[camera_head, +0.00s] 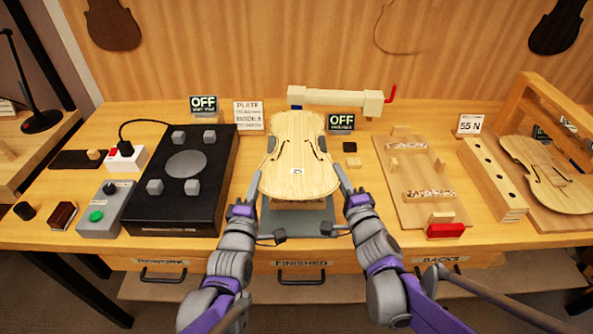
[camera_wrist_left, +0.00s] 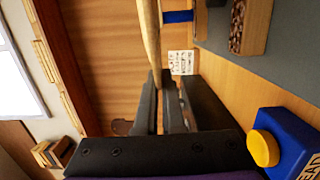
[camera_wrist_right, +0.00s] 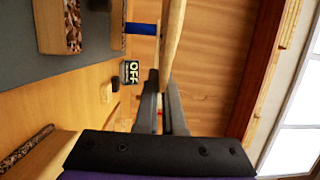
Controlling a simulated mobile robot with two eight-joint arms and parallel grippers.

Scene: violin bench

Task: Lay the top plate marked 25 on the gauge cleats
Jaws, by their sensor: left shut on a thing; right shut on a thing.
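The pale violin top plate marked 25 (camera_head: 298,155) is level, face up, above a grey bed (camera_head: 300,220) in the middle of the bench. My left gripper (camera_head: 248,193) is shut on its lower left edge; my right gripper (camera_head: 347,188) is shut on its lower right edge. The plate edge stands between the fingers in the left wrist view (camera_wrist_left: 150,40) and right wrist view (camera_wrist_right: 172,40). Cork-topped cleats show on the grey bed in the left wrist view (camera_wrist_left: 250,25) and right wrist view (camera_wrist_right: 65,30), apart from the plate there. The plate hides most of the bed from above.
A black box with grey blocks (camera_head: 183,220) stands left. A board with cork strips (camera_head: 412,215) and a red block (camera_head: 446,231) lie right. A cream bar with a red handle (camera_head: 335,99) and an OFF sign (camera_head: 341,123) stand behind. A blue box with a yellow button (camera_wrist_left: 275,145) is near my left gripper.

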